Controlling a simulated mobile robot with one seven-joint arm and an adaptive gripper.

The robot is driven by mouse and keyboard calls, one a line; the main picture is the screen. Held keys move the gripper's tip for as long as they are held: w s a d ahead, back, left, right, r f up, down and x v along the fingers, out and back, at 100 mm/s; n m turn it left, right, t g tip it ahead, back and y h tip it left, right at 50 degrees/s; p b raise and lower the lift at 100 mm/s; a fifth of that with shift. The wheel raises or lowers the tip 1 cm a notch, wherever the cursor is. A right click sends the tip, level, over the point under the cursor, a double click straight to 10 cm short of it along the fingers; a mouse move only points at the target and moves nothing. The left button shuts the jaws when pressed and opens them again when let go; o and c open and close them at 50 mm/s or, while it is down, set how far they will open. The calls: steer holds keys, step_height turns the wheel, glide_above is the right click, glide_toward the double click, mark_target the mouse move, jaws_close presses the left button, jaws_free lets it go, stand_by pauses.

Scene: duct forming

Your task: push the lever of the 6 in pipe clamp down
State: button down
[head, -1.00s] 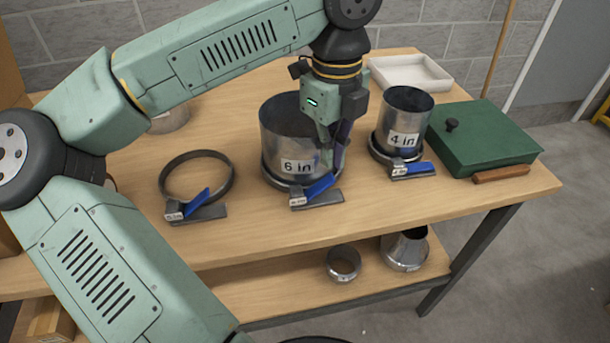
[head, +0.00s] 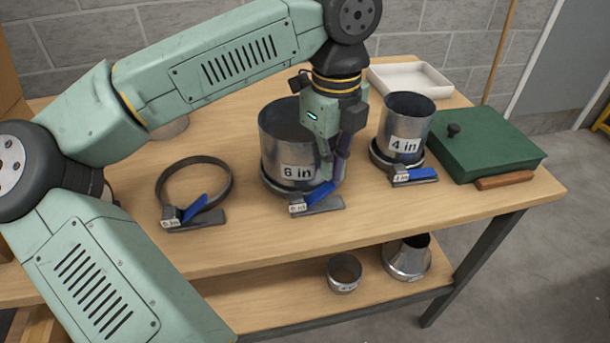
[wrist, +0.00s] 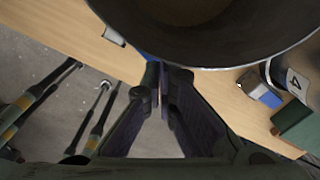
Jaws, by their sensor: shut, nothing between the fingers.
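The 6 in pipe (head: 283,150) is a silver cylinder standing upright on the bench, with the dark ring of its clamp (head: 268,184) around its base. The clamp's blue lever (head: 320,193) is at the front right of the ring, slanting up a little above its grey base plate. My gripper (head: 333,180) points down at the right front of the pipe, its fingertips shut and empty just above the lever. I cannot tell whether they touch it. In the wrist view my fingers (wrist: 164,75) close together below the pipe's rim (wrist: 215,62), hiding most of the blue lever (wrist: 146,56).
The 4 in pipe (head: 405,125) stands in its clamp to the right. A loose clamp ring (head: 160,185) with a blue lever lies to the left. A green box (head: 490,145) and a white tray (head: 405,80) are farther right. Metal fittings (head: 343,272) sit on the lower shelf.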

mark_target(328, 185)
steer(key=shift+f, duration=0.15)
stand_by(0.5)
steer(key=shift+f+b, duration=2.45)
steer(key=shift+f, duration=0.05)
steer(key=shift+r+p, duration=2.6)
steer(key=shift+r, duration=1.55)
steer(key=shift+s+f, duration=0.1)
steer(key=shift+f, duration=0.05)
